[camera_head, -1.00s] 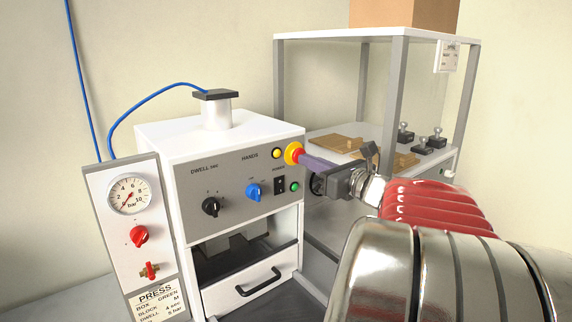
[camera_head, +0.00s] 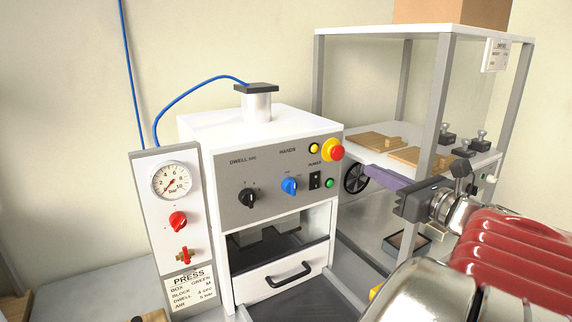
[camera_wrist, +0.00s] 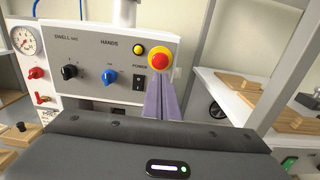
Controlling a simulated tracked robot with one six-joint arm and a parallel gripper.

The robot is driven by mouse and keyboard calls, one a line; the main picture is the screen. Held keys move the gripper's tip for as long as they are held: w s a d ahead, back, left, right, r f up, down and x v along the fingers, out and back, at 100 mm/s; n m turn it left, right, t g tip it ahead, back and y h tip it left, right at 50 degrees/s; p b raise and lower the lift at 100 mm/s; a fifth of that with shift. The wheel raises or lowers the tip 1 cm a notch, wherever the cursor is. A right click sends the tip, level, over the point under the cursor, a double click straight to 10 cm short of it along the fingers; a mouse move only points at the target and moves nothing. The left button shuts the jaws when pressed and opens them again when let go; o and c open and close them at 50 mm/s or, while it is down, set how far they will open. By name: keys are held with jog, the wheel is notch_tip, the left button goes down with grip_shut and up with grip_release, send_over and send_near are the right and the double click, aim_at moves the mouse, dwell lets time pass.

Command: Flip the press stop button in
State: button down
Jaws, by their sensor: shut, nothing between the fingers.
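The press stop button is a red mushroom head (camera_head: 336,153) on a yellow collar, at the upper right corner of the press's grey control panel (camera_head: 224,201). In the wrist view the red head (camera_wrist: 158,61) shows fully, just beyond my fingertips. My gripper (camera_head: 368,170) is shut and empty, with its purple fingers together. In the head view its tips are to the right of and below the button, with a visible gap. In the wrist view the fingers (camera_wrist: 157,82) point up towards the button. How far the button is pressed in I cannot tell.
A yellow button (camera_head: 314,148), a black power switch (camera_head: 315,180), a green button (camera_head: 330,183) and a blue knob (camera_head: 290,186) sit close by. A shelf frame post (camera_head: 436,100) stands near my gripper. Wooden pieces (camera_head: 418,157) lie on the shelf behind.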

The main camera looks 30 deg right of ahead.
jog(key=shift+s+a, duration=0.1)
jog(key=shift+s, duration=1.95)
jog(key=shift+f, duration=0.1)
